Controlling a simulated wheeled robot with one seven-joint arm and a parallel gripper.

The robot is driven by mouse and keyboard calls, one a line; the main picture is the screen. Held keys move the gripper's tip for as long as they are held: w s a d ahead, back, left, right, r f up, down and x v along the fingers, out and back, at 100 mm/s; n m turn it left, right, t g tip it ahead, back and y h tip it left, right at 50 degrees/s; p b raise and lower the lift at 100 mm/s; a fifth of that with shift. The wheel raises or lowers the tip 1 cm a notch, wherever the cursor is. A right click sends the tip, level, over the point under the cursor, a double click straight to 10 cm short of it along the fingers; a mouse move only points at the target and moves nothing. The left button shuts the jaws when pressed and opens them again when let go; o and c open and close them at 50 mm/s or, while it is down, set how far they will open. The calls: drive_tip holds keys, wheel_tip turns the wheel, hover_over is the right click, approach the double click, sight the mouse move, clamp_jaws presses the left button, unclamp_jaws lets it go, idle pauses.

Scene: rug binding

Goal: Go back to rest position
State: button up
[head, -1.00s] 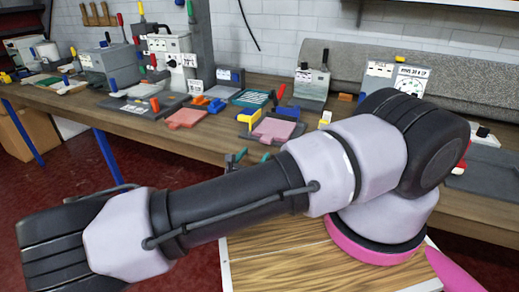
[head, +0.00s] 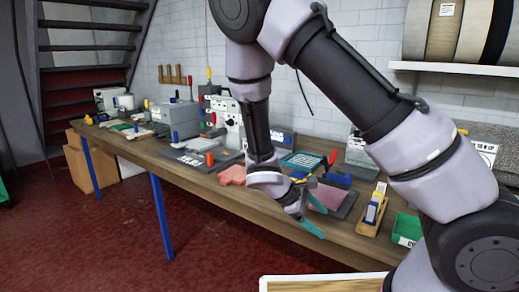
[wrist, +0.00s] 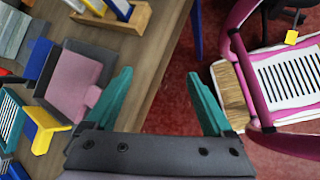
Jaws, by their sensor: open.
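My gripper (head: 310,208) hangs at the end of my bent arm, by the front edge of the long wooden workbench (head: 215,190). In the wrist view its two teal fingers (wrist: 160,76) are spread wide apart with nothing between them. Beyond the fingers are the bench edge and the red floor. My arm hides part of the bench in the head view.
A wooden holder (head: 371,218) with yellow and blue pieces and a green bin (head: 405,230) stand right of my gripper. Grey machines (head: 176,118) stand farther left along the bench. The red floor (head: 110,240) in front is clear.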

drive_tip(key=s+d+r+m+t+y, duration=0.2)
drive_tip(key=r+m, duration=0.3)
drive_tip(key=r, duration=0.7)
drive_tip(key=s+d+r+m+t+y, duration=0.2)
drive_tip(key=r+m+y, duration=0.3)
drive_tip(key=r, duration=0.7)
drive_tip(key=s+d+r+m+t+y, duration=0.2)
drive_tip(key=r+m, duration=0.5)
drive_tip(key=r, duration=0.5)
drive_tip(key=shift+s+d+y, duration=0.9)
drive_tip(key=shift+s+y, duration=0.1)
